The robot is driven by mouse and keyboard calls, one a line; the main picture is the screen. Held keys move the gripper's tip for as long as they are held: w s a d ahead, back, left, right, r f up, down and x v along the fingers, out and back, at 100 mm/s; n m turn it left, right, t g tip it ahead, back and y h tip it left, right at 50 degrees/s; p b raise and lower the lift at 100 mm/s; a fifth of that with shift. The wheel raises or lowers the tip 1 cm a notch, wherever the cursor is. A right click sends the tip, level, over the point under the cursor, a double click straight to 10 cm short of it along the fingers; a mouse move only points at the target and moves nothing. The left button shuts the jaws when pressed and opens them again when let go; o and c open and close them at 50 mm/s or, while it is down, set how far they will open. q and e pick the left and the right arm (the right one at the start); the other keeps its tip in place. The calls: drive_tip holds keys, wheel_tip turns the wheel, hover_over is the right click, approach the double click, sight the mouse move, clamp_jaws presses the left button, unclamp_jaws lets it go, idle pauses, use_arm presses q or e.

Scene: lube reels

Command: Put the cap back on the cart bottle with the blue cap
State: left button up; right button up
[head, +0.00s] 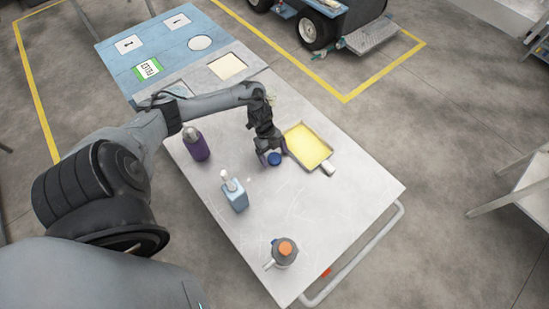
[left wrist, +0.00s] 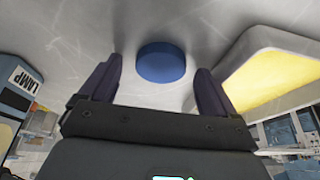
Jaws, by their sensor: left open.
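A round blue cap (head: 274,159) lies on the pale cart top. My left gripper (head: 270,153) is low over the cart at the cap, fingers pointing down. In the left wrist view the blue cap (left wrist: 161,64) sits between and just beyond the two spread fingers of my left gripper (left wrist: 159,72), with a gap on each side. The gripper is open and empty. A purple bottle (head: 197,148) with a greyish top stands upright to the left; I cannot tell whether its neck is bare. My right gripper is not in view.
A yellow-filled tray (head: 307,148) lies just right of the gripper. A light blue pump bottle (head: 236,195) and a grey container with an orange top (head: 284,251) stand nearer on the cart (head: 345,197). The cart's right front is clear.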

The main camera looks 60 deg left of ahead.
sight(272, 157)
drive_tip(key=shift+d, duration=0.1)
use_arm(q)
drive_tip(key=c, duration=1.1)
drive_tip(key=shift+r, duration=0.1)
drive_tip(key=shift+r, duration=0.8)
drive_tip(key=r, duration=0.2)
drive_tip(key=shift+s+a+r, duration=0.1)
drive_tip(key=shift+s+r, duration=0.1)
drive_tip(key=shift+r, duration=0.1)
drive_tip(key=shift+s+a+r+p, duration=0.15)
drive_tip(key=shift+s+r+p, duration=0.8)
drive_tip(key=shift+s, duration=0.9)
drive_tip(key=shift+s+a+r+p, duration=0.15)
drive_tip(key=shift+s+r+p, duration=0.45)
drive_tip(key=shift+s+r, duration=0.95)
drive_tip(key=shift+s+a+r+p, duration=0.15)
drive_tip(key=shift+s+r+p, duration=0.65)
drive_tip(key=shift+s, duration=1.35)
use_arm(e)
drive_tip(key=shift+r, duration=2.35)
